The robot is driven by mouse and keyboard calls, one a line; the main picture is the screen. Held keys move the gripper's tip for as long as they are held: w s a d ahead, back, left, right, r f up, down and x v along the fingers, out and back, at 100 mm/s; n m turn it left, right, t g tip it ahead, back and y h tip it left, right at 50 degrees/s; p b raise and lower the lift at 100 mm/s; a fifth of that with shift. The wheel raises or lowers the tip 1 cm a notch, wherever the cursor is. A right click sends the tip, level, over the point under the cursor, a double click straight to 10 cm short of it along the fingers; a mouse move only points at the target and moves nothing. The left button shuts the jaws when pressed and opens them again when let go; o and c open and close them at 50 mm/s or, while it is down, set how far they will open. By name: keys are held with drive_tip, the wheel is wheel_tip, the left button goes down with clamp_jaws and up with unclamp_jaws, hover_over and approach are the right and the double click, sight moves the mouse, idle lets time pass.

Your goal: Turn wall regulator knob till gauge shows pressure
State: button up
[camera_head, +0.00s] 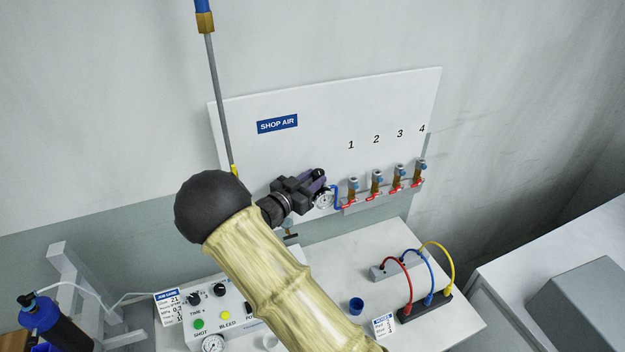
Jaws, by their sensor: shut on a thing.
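The white wall panel marked SHOP AIR (277,124) hangs on the back wall. My gripper (319,181) reaches up to the panel, left of the numbered outlets, with its dark fingers shut around the regulator knob. The knob and most of the regulator body are hidden behind the fingers and my wrist. A small round white gauge (323,201) shows just below and right of the fingers. Its needle is too small to read. My pale ribbed arm and black joint cover the lower middle of the view.
Several numbered outlets with red levers (374,190) stand close to the right of the gauge, joined by a blue hose (337,197). A grey pipe (215,95) comes down at the left. Below are a control box (225,311), a blue cup (356,306) and coloured cables (431,278).

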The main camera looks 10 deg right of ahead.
drive_tip(key=shift+w+r, duration=0.1)
drive_tip(key=shift+r, duration=0.05)
drive_tip(key=o, duration=1)
drive_tip(key=shift+d, duration=0.15)
drive_tip(key=shift+c, duration=0.2)
